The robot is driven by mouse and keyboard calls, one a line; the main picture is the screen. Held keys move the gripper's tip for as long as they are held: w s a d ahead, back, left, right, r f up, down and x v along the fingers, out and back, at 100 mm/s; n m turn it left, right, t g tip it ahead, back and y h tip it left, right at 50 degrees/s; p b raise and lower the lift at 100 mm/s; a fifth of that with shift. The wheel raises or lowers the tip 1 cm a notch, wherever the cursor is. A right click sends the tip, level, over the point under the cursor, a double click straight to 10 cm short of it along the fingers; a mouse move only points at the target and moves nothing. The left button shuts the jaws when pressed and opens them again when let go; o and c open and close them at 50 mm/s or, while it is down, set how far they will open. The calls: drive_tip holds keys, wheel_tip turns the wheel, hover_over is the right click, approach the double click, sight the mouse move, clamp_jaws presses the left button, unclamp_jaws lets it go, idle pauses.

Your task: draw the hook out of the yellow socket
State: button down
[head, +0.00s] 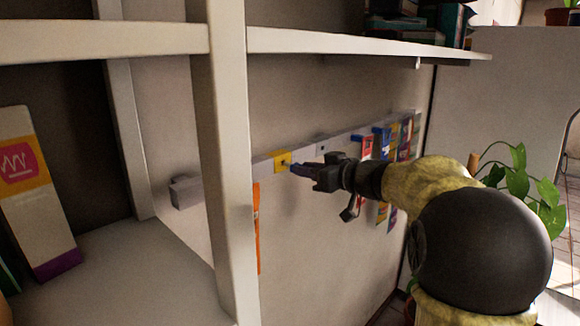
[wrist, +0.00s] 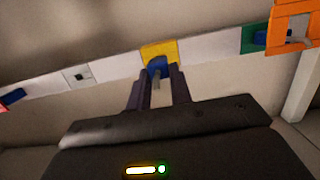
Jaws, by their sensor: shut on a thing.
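Any small gap is hard to judge.
The rail (wrist: 110,70) carries a bare grey socket (wrist: 76,76), a green socket with a blue hook (wrist: 255,38), and an orange hanging packet (wrist: 292,25). In the head view, several colourful packets (head: 382,145) hang to the right. A white shelf post (head: 222,150) stands left of my gripper.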

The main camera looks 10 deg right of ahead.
drive_tip(key=shift+s+d, duration=0.1)
drive_tip(key=shift+s, duration=0.05)
drive_tip(key=shift+v, duration=1)
